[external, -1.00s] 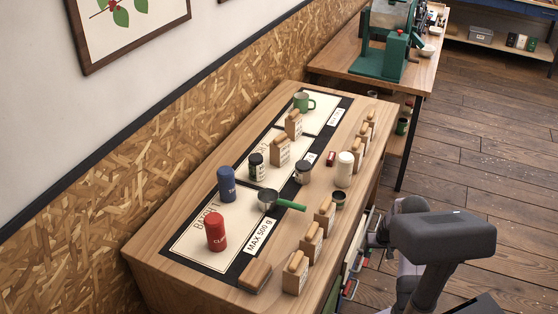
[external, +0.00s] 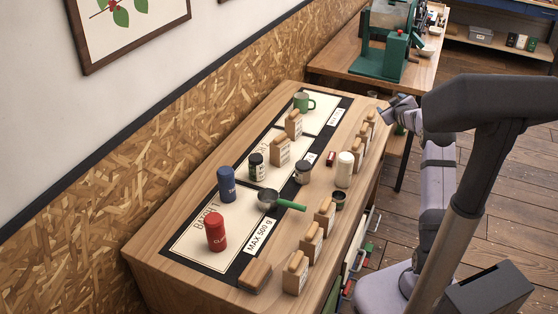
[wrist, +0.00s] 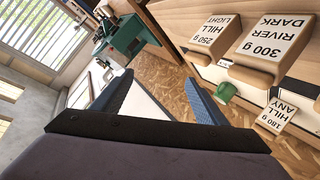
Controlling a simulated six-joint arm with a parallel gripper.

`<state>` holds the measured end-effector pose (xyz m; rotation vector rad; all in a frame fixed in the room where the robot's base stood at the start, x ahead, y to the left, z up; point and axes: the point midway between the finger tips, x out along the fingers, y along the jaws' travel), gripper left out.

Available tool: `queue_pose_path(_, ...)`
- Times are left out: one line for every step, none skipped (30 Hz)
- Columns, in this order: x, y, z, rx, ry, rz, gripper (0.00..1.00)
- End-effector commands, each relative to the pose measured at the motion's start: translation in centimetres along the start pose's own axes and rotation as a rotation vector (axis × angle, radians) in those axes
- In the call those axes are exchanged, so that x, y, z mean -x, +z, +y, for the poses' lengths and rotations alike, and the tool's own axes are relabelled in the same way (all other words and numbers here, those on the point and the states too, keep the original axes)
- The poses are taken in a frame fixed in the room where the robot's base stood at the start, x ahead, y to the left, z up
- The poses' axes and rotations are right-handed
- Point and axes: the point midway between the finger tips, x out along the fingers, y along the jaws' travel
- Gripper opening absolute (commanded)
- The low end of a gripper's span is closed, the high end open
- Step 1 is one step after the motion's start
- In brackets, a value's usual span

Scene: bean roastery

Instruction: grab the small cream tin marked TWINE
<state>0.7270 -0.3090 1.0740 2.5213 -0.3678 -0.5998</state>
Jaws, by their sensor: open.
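A cream tin (external: 344,169) stands upright near the right edge of the wooden bench in the external view; its lettering is not readable there. It does not show in the wrist view. My gripper (external: 384,112) is beyond the tin, by the far right corner of the bench, well apart from it. In the wrist view my gripper (wrist: 160,95) has its two blue fingers spread, with nothing held between them.
Several tan bean bags line the bench's right edge; one (wrist: 270,45) reads "300 g RIVER DARK". Blue (external: 226,185) and red (external: 216,232) tins, a green-handled scoop (external: 268,200) and a green mug (external: 301,103) stand on the mat.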

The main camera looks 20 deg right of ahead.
Motion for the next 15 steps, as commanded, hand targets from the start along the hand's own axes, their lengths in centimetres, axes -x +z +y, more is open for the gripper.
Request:
queue_pose_path(1.1, -3.6, 0.2, 0.045, 0.004, 0.05, 0.67)
queue_pose_path(1.7, -5.4, 0.2, 0.071, 0.007, 0.077, 0.67)
queue_pose_path(2.6, -7.7, 0.3, 0.105, 0.011, 0.112, 0.67)
queue_pose_path(3.2, -9.4, 0.2, 0.126, 0.014, 0.139, 0.67)
queue_pose_path(3.9, -10.9, 0.0, 0.147, 0.016, 0.164, 0.67)
queue_pose_path(5.0, -12.9, -0.5, 0.171, 0.017, 0.201, 0.67)
queue_pose_path(5.8, -14.4, -0.9, 0.185, 0.017, 0.231, 0.67)
queue_pose_path(6.6, -15.5, -1.9, 0.191, 0.012, 0.261, 0.67)
queue_pose_path(7.4, -16.1, -3.6, 0.18, 0.0, 0.294, 0.67)
queue_pose_path(7.7, -15.9, -4.7, 0.163, -0.01, 0.309, 0.67)
queue_pose_path(8.0, -15.6, -5.8, 0.141, -0.02, 0.321, 0.67)
queue_pose_path(8.3, -15.1, -7.2, 0.108, -0.034, 0.334, 0.67)
queue_pose_path(8.6, -14.6, -8.2, 0.081, -0.043, 0.342, 0.67)
queue_pose_path(8.8, -14.1, -9.4, 0.053, -0.054, 0.349, 0.67)
queue_pose_path(9.2, -13.3, -10.8, 0.014, -0.066, 0.36, 0.67)
